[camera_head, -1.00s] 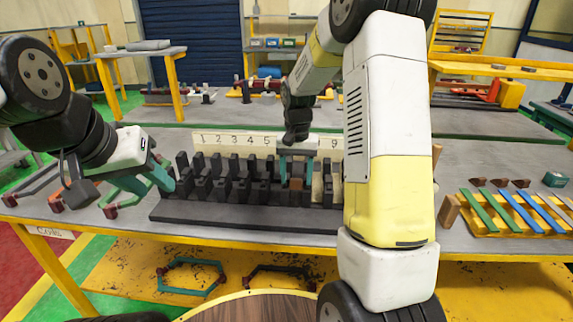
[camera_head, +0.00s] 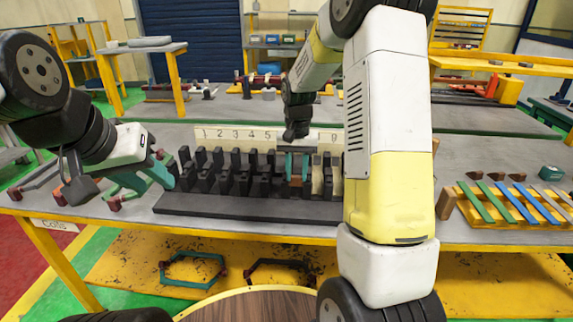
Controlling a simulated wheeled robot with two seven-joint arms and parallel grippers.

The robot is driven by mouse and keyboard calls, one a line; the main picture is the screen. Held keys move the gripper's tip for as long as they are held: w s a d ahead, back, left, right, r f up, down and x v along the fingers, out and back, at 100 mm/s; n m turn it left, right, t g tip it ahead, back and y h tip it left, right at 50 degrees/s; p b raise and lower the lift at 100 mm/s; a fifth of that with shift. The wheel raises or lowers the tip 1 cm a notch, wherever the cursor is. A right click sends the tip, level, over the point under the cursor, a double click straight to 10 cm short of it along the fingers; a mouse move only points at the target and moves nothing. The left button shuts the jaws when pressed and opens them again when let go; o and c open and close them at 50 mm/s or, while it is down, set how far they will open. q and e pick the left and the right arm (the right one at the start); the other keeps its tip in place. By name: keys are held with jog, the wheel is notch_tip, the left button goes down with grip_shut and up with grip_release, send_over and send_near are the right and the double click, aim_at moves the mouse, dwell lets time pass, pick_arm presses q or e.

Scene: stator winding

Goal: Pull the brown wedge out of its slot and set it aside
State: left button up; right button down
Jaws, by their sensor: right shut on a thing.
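The brown wedge (camera_head: 296,182) sits low among the black teeth of the stator block (camera_head: 240,206), below the number strip. My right gripper (camera_head: 298,168) points down from above. Its teal fingers are shut on the wedge, one on each side of its upper part. The wedge's lower end is hidden in the slot. My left gripper (camera_head: 147,180) is at the left end of the block, with its teal fingers apart and nothing seen between them.
A number strip (camera_head: 232,134) stands behind the block. Coils with red ends (camera_head: 70,195) lie at the table's left. A yellow rack (camera_head: 482,226) with green and blue strips and a wooden block (camera_head: 446,203) are at right. My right arm hides the block's right end.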

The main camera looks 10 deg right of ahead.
aim_at(296, 176)
jog(key=shift+s, duration=0.15)
jog(key=c, duration=1)
grip_release()
jog(key=shift+r, duration=0.1)
notch_tip(296, 176, up, 7)
jog(key=shift+r, duration=0.3)
